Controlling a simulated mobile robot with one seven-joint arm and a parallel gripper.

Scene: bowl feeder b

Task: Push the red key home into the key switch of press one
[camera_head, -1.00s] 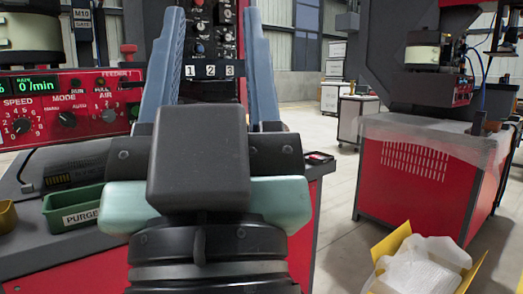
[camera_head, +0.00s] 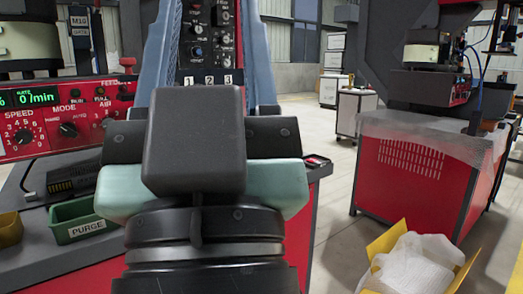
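My gripper (camera_head: 212,8) fills the middle of the head view, seen from behind. Its two blue fingers point up and away and stand well apart, with their tips at or past the top edge. I see nothing held between them. A dark control panel (camera_head: 211,48) with knobs shows through the gap, with labels 1, 2 and 3 (camera_head: 211,79) low on it. The key switch of press one cannot be told apart from the small knobs. No red key is recognisable; the lower area behind my gripper is hidden.
A red feeder panel (camera_head: 66,122) with dials stands at left. A green PURGE tray (camera_head: 83,220) sits on the grey bench below it. At right are a red machine base (camera_head: 410,180) and a yellow box (camera_head: 383,244) with white plastic. Floor shows between bench and base.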

